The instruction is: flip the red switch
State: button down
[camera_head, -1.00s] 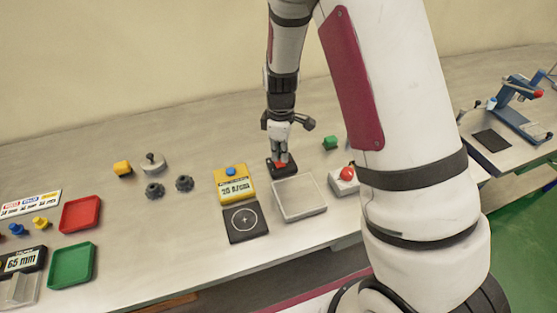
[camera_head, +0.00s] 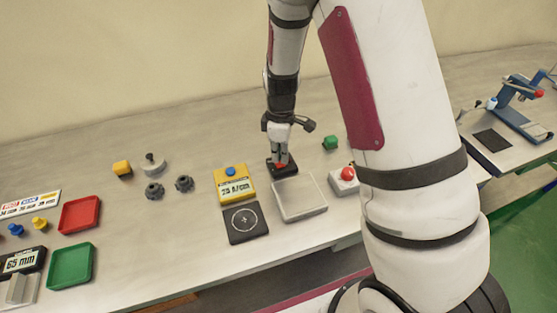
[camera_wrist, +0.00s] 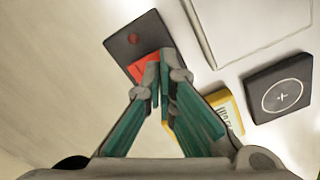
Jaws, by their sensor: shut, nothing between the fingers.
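The red switch (camera_head: 281,165) sits on a small black base (camera_head: 271,170) behind the grey tray. In the wrist view the red rocker (camera_wrist: 143,66) shows on its dark base (camera_wrist: 124,45), partly hidden by my fingers. My gripper (camera_head: 281,158) points down over the switch with its fingertips together and nothing between them. In the wrist view the fingertips (camera_wrist: 161,62) overlap the rocker's edge. I cannot tell for certain whether they touch it.
A grey tray (camera_head: 300,212) lies in front of the switch. A yellow device (camera_head: 234,194) with a blue button and a black pad (camera_head: 245,236) stand left. A red-button box (camera_head: 337,183) and green block (camera_head: 330,142) are right. The table further left has free room.

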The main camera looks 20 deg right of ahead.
aim_at(280, 164)
jog(key=shift+f, duration=0.85)
dwell(0.4)
jog(key=shift+r, duration=0.1)
jog(key=shift+r+p, duration=0.85)
jog(key=shift+r, duration=2.6)
